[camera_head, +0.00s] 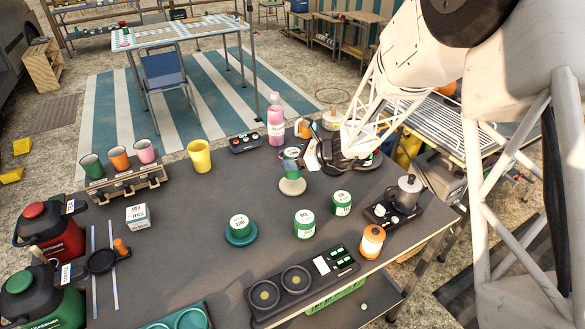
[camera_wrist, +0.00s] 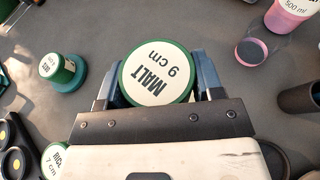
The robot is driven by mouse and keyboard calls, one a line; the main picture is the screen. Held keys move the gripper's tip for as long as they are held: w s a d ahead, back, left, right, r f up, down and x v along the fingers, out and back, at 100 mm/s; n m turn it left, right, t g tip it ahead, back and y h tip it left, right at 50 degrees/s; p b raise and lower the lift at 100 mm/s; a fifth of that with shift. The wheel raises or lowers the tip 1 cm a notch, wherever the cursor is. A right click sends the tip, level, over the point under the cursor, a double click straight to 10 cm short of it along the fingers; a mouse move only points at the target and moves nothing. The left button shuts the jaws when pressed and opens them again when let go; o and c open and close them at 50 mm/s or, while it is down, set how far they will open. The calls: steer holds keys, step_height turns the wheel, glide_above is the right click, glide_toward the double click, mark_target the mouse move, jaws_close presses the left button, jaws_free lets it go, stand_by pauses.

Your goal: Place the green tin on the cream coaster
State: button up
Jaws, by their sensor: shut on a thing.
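The green tin (camera_wrist: 157,75), with a white lid marked MALT 9 cm, sits between the two blue fingers of my gripper (camera_wrist: 157,88) in the wrist view. My gripper is shut on it. In the head view my gripper (camera_head: 305,163) reaches in from the right, and part of the tin (camera_head: 291,170) shows over the cream coaster (camera_head: 292,187). The tin looks upright. The coaster's front part is bare to the head view; the tin hides it from the wrist view. I cannot tell whether tin and coaster touch.
A pink bottle (camera_head: 275,127) and a yellow cup (camera_head: 199,156) stand behind. A moka pot (camera_head: 404,190) is to the right. The table left of the coaster is clear.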

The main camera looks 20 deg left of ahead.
steer(key=shift+f, duration=0.1)
steer(key=shift+f, duration=1.85)
steer(key=o, duration=1)
steer(key=shift+f, duration=0.1)
steer(key=v, duration=1.2)
